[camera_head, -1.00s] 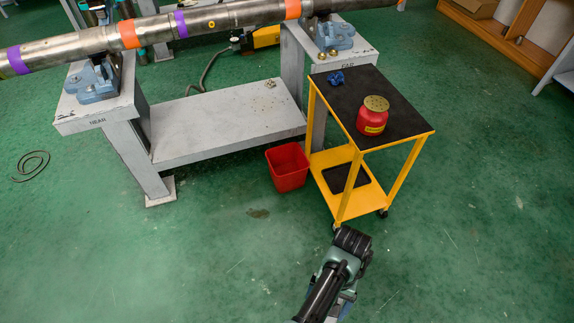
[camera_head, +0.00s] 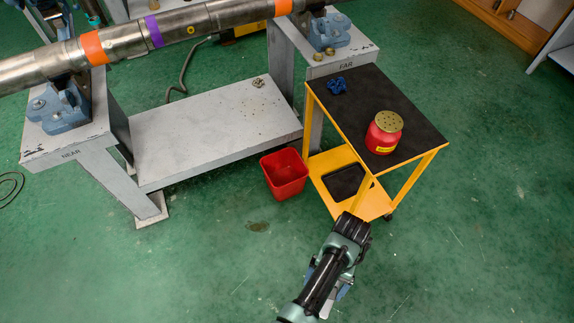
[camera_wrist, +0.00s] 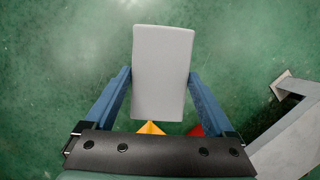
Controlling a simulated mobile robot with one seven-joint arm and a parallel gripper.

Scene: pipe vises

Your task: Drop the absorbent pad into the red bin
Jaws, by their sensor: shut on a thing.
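The absorbent pad (camera_wrist: 162,60) is a flat light-grey rectangle in the wrist view. My gripper (camera_wrist: 160,82) is shut on it, with one blue finger against each long side. In the head view my gripper (camera_head: 328,284) is mostly hidden by my arm, above the floor in front of the yellow cart. The red bin (camera_head: 288,188) stands open on the floor between the grey bench and the cart, beyond and left of my gripper. A small red corner (camera_wrist: 197,131), likely the bin, shows at the wrist view's lower edge.
The yellow cart (camera_head: 399,178) right of the bin carries a red can (camera_head: 384,137) and a crumpled blue thing (camera_head: 337,85). A black tray (camera_head: 345,182) lies on its lower shelf. The grey bench (camera_head: 215,130) stands left. Green floor in front is clear.

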